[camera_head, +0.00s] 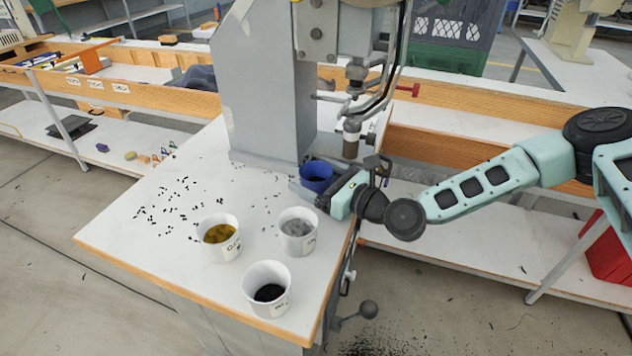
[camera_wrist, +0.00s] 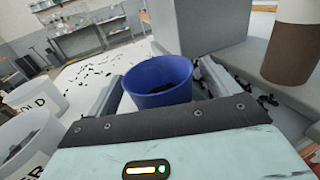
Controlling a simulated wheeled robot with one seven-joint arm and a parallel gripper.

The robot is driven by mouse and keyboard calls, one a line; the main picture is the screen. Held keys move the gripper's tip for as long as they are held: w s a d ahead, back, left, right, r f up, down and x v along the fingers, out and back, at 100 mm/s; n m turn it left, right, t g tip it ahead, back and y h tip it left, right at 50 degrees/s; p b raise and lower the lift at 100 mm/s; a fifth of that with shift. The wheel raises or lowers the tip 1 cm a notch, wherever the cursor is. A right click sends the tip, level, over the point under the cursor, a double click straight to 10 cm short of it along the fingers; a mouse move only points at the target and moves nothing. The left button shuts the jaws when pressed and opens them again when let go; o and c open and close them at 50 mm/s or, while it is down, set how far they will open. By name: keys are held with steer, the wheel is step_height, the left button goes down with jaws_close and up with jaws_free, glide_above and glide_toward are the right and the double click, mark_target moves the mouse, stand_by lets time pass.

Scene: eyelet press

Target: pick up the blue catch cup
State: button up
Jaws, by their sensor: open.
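The blue catch cup (camera_head: 316,176) stands upright on the white press table, at the foot of the grey press. My gripper (camera_head: 312,186) reaches in from the right at table height. In the wrist view my gripper's fingers (camera_wrist: 158,92) are open, one on each side of the cup, with the cup between them. I cannot tell whether either finger touches it. The cup's lower part is hidden behind the gripper body in the wrist view.
Three white cups stand in front: one with brassy pieces (camera_head: 219,236), one with silvery pieces (camera_head: 298,231), one with black pieces (camera_head: 267,289). The grey press column (camera_head: 262,85) rises behind the cup. Dark bits are scattered on the table (camera_head: 130,238) to the left.

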steer(key=c, duration=1.1)
steer(key=shift+r, duration=0.1)
